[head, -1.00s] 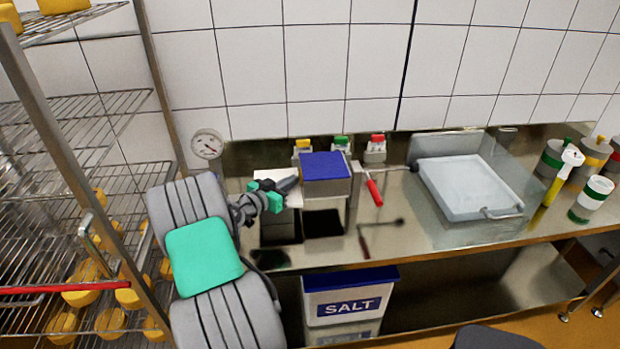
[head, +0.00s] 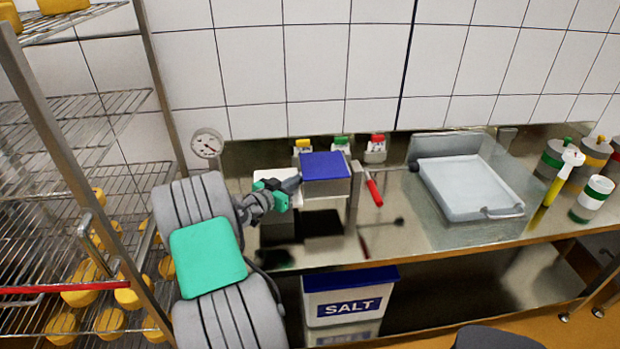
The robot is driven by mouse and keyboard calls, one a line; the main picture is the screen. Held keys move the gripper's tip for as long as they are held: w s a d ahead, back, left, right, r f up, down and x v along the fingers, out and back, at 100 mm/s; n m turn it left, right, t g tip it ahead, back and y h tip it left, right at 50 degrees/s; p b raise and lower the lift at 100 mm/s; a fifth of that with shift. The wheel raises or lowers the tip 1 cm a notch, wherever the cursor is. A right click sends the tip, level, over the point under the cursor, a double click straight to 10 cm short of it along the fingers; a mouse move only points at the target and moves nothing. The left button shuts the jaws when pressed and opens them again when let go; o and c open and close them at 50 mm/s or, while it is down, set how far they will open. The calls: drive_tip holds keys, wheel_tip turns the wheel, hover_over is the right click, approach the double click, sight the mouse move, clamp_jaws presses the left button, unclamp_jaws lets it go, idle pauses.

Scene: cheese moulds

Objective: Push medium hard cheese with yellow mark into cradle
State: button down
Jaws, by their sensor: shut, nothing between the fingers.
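My gripper (head: 290,185) is shut and empty. In the head view it is over a white slab (head: 267,174) on the counter, with its dark tip at the left side of a grey box with a blue top (head: 325,166). I cannot tell whether the tip touches the box. The box stands raised on the counter beside a grey upright. I cannot make out a cheese with a yellow mark or tell which part is the cradle. Any cheese near the fingertips is hidden by the gripper and the box.
A red-handled tool (head: 373,189) is right of the box. A white tray (head: 467,190) is further right, then several marked tubs. Small yellow (head: 302,146), green and red-topped holders line the wall. A wire rack (head: 80,120) with yellow cheeses is at left. A SALT bin (head: 345,300) stands below.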

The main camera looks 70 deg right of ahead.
drive_tip(key=shift+s+d, duration=0.3)
drive_tip(key=shift+s, duration=0.3)
drive_tip(key=shift+s+d, duration=0.3)
drive_tip(key=shift+s, duration=0.3)
idle(0.9)
drive_tip(key=shift+w+a+r+b, duration=0.35)
drive_tip(key=shift+w, duration=0.4)
drive_tip(key=shift+w+a+r+b, duration=0.3)
drive_tip(key=shift+w+a+r, duration=0.1)
drive_tip(key=shift+w, duration=0.3)
drive_tip(key=shift+w+a+r+b, duration=0.3)
drive_tip(key=shift+w+a+b, duration=0.05)
drive_tip(key=shift+w, duration=0.4)
